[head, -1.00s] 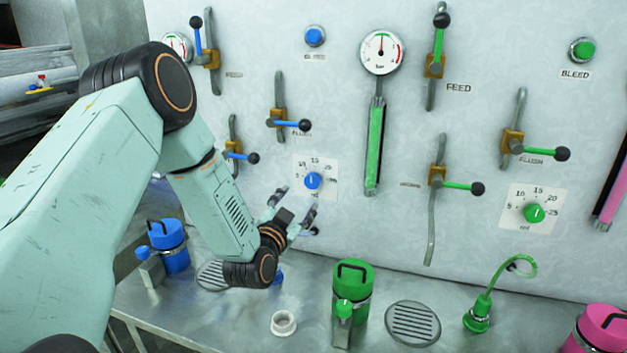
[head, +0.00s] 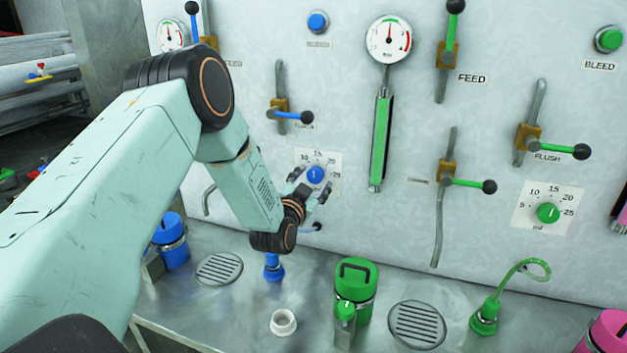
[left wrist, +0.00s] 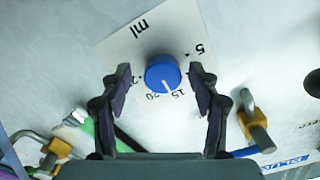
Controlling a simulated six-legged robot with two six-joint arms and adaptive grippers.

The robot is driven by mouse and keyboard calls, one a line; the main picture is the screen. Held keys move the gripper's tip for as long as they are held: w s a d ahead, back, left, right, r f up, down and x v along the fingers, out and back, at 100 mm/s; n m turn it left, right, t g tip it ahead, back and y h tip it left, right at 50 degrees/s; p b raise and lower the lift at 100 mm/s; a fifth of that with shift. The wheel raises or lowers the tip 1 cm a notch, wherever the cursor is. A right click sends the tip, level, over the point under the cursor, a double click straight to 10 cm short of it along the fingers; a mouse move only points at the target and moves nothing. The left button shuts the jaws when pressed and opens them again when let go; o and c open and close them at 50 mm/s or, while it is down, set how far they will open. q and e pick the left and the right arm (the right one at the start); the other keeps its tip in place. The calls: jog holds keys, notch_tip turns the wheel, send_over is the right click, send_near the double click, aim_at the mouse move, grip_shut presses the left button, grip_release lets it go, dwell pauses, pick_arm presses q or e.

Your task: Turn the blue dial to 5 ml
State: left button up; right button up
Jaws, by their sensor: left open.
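The blue dial (head: 315,174) sits on a white scale plate (head: 332,158) on the wall panel. It also shows in the left wrist view (left wrist: 163,73), where the picture is turned roughly upside down. Its white pointer mark faces the scale between 15 and 20. The 5 mark lies well away from the pointer. My left gripper (head: 311,182) is open in front of the dial. In the left wrist view its fingers (left wrist: 160,75) stand on either side of the dial, with a gap on each side. I cannot tell whether the fingertips reach the dial's depth. My right gripper is not in view.
A blue-handled valve lever (head: 292,117) is above the dial. A green dial (head: 548,213) is to the right. Below, on the metal bench, stand a green canister (head: 357,277), a blue canister (head: 172,240) and a small white cup (head: 284,322).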

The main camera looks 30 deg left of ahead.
pick_arm(q)
jog(key=shift+w+d+r, duration=0.1)
jog(key=shift+w, duration=0.05)
jog(key=shift+r, duration=0.2)
jog(key=shift+s+r, duration=0.2)
jog(key=shift+s, duration=0.35)
jog(key=shift+w+a+f, duration=0.2)
jog(key=shift+w, duration=0.05)
jog(key=shift+c, duration=1.2)
jog(key=shift+w+d+f, duration=0.1)
jog(key=shift+w+f, duration=0.1)
jog(key=shift+w, duration=0.15)
jog(key=c, duration=0.3)
jog(key=shift+s+r, duration=0.1)
jog(key=shift+s, duration=0.15)
jog(key=c, duration=0.4)
jog(key=shift+c, duration=1.2)
